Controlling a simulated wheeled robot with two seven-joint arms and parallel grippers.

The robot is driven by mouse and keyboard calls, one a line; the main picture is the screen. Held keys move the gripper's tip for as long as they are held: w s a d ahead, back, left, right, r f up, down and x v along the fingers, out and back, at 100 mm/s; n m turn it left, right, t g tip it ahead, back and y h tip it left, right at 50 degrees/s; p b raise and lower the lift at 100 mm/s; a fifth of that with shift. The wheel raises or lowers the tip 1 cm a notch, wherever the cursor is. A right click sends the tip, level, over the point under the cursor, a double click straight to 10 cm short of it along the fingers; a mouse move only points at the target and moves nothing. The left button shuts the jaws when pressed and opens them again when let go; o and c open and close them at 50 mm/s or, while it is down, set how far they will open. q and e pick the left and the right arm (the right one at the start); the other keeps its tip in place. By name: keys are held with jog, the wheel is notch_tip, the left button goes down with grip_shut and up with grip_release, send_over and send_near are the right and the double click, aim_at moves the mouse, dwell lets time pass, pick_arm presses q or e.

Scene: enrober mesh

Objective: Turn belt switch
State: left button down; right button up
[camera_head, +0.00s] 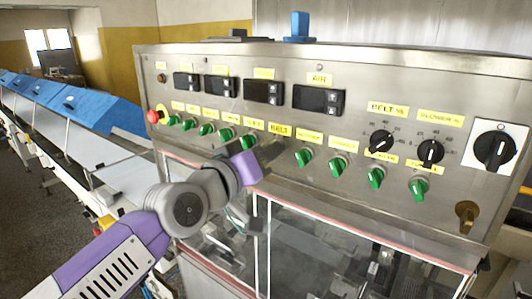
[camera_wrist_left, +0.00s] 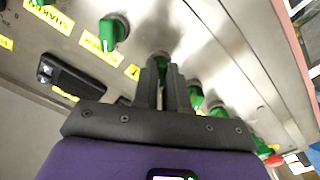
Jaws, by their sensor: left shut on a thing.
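The belt switch is a green knob under the yellow BELT label (camera_head: 279,128) on the slanted steel control panel (camera_head: 225,60). My left gripper (camera_head: 270,151) reaches up to the panel there and hides the knob in the head view. In the left wrist view the green belt switch (camera_wrist_left: 161,62) shows at the tips of my left gripper (camera_wrist_left: 164,78), whose two dark fingers are closed on it. My right gripper is in neither view.
Similar green knobs sit close on both sides, one to the right (camera_head: 303,157) and one to the left (camera_head: 248,140). A red button (camera_head: 153,116) is at the panel's left end. Black dials (camera_head: 381,141) and a large black rotary switch (camera_head: 494,148) are at the right.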

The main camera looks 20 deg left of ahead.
pick_arm(q)
jog(key=c, duration=1.2)
grip_release()
jog(key=shift+o, duration=0.2)
jog(key=shift+s, duration=0.1)
jog(key=b+v, duration=0.1)
jog(key=v, duration=0.6)
jog(key=shift+s+b, duration=0.2)
jog(key=shift+b, duration=0.2)
